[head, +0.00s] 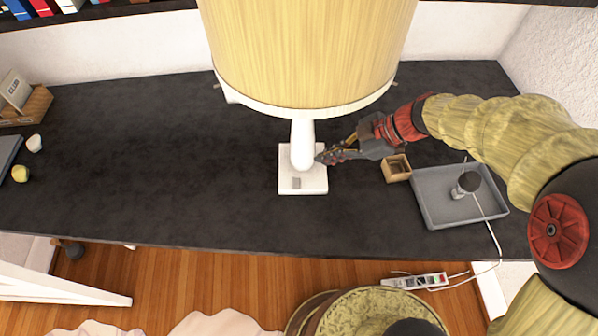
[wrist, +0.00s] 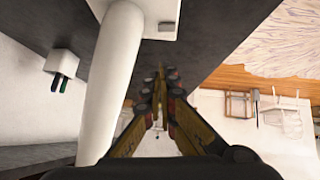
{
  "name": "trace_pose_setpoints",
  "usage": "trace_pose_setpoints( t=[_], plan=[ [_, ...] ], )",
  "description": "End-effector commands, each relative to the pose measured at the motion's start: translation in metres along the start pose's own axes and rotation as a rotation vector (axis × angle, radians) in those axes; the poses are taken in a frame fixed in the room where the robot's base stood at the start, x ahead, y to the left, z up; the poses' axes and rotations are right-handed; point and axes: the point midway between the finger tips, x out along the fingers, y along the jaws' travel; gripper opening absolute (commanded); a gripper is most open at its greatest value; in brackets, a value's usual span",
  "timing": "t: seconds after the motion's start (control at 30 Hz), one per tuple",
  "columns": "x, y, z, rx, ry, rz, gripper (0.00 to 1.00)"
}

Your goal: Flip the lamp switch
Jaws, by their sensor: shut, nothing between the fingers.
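The lamp (head: 303,143) stands on the dark desk, with a large yellow pleated shade (head: 308,50), a white stem and a square white base (head: 311,185). A small grey switch (head: 296,183) sits on the front left of the base; in the wrist view it shows as a grey block (wrist: 167,27) at the top. My gripper (head: 322,158) is shut and empty, just right of the stem and above the base. In the wrist view the closed fingertips (wrist: 160,75) lie right of the white stem (wrist: 115,80). I cannot tell whether they touch the stem.
A small wooden box (head: 397,168) and a grey tray (head: 432,199) with a small device lie right of the lamp. The desk (head: 160,160) left of the lamp is clear. A wooden holder (head: 28,106) stands far left. A power strip (head: 414,281) lies below the desk's front edge.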

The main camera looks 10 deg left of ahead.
Motion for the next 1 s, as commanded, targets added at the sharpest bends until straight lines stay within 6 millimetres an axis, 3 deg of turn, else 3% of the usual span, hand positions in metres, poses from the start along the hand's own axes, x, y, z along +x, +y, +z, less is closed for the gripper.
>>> trace_pose_setpoints(
  t=[0.27, 0.73, 1.0],
  plan=[
    [0.016, -0.001, 0.000, 0.001, 0.001, -0.004, 0.00],
    [0.105, -0.002, 0.001, 0.000, 0.000, -0.005, 0.00],
    [0.125, -0.001, 0.025, 0.002, -0.001, -0.001, 0.00]
  ],
)
